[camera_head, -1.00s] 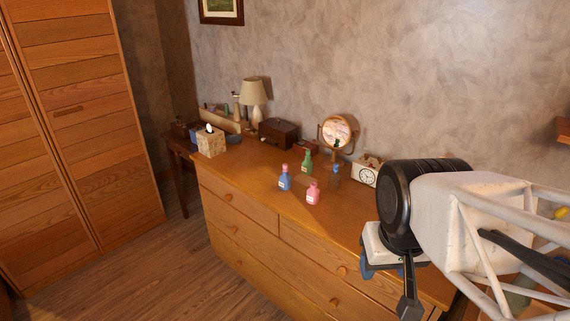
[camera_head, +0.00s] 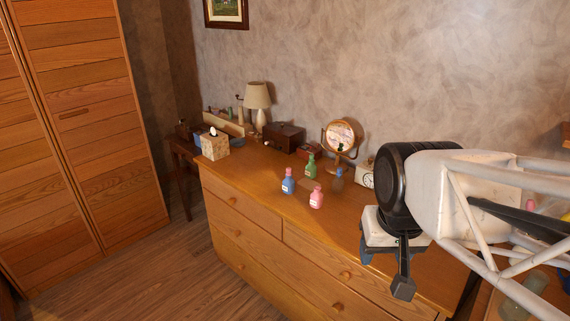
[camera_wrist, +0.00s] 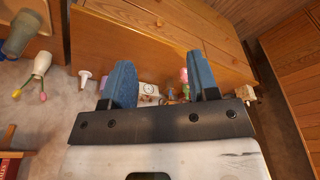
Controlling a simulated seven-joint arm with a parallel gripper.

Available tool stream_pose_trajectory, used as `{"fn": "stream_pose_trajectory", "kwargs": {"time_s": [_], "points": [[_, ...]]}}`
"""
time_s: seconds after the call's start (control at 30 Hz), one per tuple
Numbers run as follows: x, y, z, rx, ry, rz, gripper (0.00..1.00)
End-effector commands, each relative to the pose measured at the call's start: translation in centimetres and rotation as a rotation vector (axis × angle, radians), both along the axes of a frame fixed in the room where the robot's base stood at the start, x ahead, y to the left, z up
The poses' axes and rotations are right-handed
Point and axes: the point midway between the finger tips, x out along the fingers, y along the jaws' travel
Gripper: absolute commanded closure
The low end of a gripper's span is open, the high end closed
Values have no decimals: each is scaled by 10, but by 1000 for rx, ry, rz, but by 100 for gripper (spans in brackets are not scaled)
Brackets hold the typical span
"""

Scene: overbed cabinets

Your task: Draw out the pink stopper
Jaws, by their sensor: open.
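A blue bottle (camera_head: 288,186) with a small pinkish top (camera_head: 288,172) stands on the wooden dresser (camera_head: 255,205). A pink bottle (camera_head: 316,200) stands to its right, nearer the front edge. A green bottle (camera_head: 310,167) stands behind them. A dark bottle with a blue top (camera_head: 337,181) is at the right. My gripper is to the right of the bottles, apart from them. Its blue fingers (camera_wrist: 160,65) are spread in the wrist view, with nothing held between them. Small pink and blue shapes show near one finger, too small to tell apart.
A round mirror (camera_head: 341,136) and a clock (camera_head: 366,175) stand behind the bottles, the clock partly hidden by my arm. A tissue box (camera_head: 214,146), lamp (camera_head: 257,97) and wooden box (camera_head: 284,137) are farther left. The dresser top left of the bottles is clear.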

Motion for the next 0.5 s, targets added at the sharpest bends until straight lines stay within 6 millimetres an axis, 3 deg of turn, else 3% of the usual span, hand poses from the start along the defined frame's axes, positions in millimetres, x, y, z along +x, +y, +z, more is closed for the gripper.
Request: {"fn": "stream_pose_trajectory", "kwargs": {"time_s": [0.5], "points": [[119,9,34,38,40,-162,46]]}}
